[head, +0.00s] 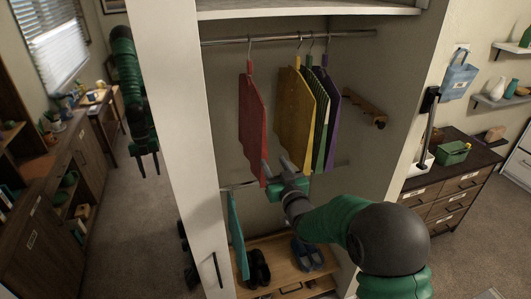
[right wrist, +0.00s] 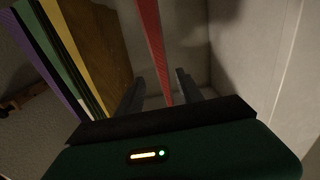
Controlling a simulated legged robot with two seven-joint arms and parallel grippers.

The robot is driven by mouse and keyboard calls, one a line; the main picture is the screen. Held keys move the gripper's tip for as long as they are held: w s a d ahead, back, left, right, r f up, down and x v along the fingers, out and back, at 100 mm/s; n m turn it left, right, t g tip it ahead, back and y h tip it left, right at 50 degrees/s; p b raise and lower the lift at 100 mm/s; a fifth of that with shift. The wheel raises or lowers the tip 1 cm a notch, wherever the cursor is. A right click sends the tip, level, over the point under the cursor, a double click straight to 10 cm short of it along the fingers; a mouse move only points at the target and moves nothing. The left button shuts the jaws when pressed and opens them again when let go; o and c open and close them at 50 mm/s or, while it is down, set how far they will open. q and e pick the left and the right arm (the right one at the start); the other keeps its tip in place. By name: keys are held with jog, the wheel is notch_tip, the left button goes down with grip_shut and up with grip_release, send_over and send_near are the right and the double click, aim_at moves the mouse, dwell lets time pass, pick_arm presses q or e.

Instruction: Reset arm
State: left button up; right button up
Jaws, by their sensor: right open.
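My right gripper (head: 277,167) is open in the wardrobe, at the lower end of the red hanging piece (head: 251,120). In the right wrist view the red piece (right wrist: 154,50) shows edge-on between the spread fingers (right wrist: 158,92); I cannot tell whether either touches it. The red piece hangs from the upper rail (head: 290,37). My left gripper (head: 147,162) hangs down outside the wardrobe at the left, its two fingers apart and empty.
Yellow (head: 293,110), green (head: 320,115) and purple (head: 333,115) pieces hang just right of the right gripper. A teal piece (head: 238,235) hangs lower left. Shoes (head: 307,255) stand on the wooden shelf below. The wardrobe's left side panel (head: 175,120) stands between my grippers.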

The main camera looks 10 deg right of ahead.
jog(key=s+f+g+b, duration=0.2)
jog(key=s+f+g, duration=0.2)
jog(key=f, duration=0.4)
jog(key=s+f+g+b, duration=0.1)
jog(key=s+f+g, duration=0.3)
jog(key=s, duration=0.6)
jog(key=s+f+g+b, duration=0.1)
jog(key=s+f+g, duration=0.2)
jog(key=s+f, duration=0.3)
jog(key=s+f+g+h+b, duration=0.1)
jog(key=s+f+g, duration=0.3)
jog(key=s, duration=1.1)
jog(key=shift+a+f+m+g, duration=0.3)
jog(key=shift+a+f, duration=0.05)
jog(key=shift+f, duration=0.25)
